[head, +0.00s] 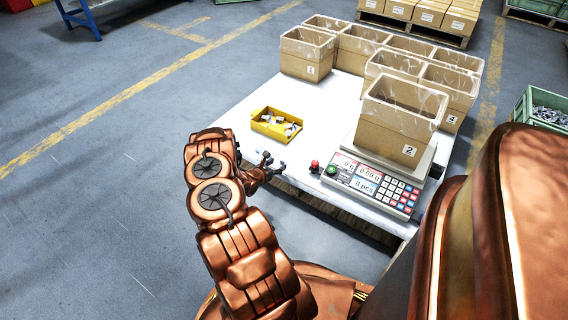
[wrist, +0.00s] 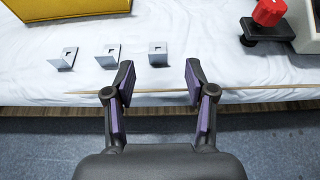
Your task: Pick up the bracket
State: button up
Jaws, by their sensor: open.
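Three grey metal brackets, each L-shaped with a hole, stand apart in a row on the white-covered table: a left bracket (wrist: 66,61), a middle bracket (wrist: 110,60) and a right bracket (wrist: 158,57). My gripper (wrist: 159,76) is open and empty. Its fingertips point toward the row, and the right bracket lies just beyond the gap between them. In the head view my gripper (head: 276,167) is at the table's near left edge, in front of the yellow bin (head: 266,131). I cannot make out the three brackets clearly there.
The yellow bin holds several grey parts. Right of my gripper stand a red button (head: 314,164), a green button (head: 331,169) and a scale (head: 366,180) bearing a cardboard box (head: 392,126). More open boxes (head: 307,53) fill the table's back.

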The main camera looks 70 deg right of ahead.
aim_at(282, 161)
jog(key=b+x, duration=0.2)
jog(key=x, duration=0.2)
jog(key=shift+w+f, duration=0.15)
jog(key=shift+f, duration=0.15)
jog(key=shift+d+r, duration=0.1)
jog(key=shift+d, duration=0.25)
jog(key=shift+c, duration=0.3)
jog(key=shift+a, duration=0.1)
jog(key=c, duration=0.9)
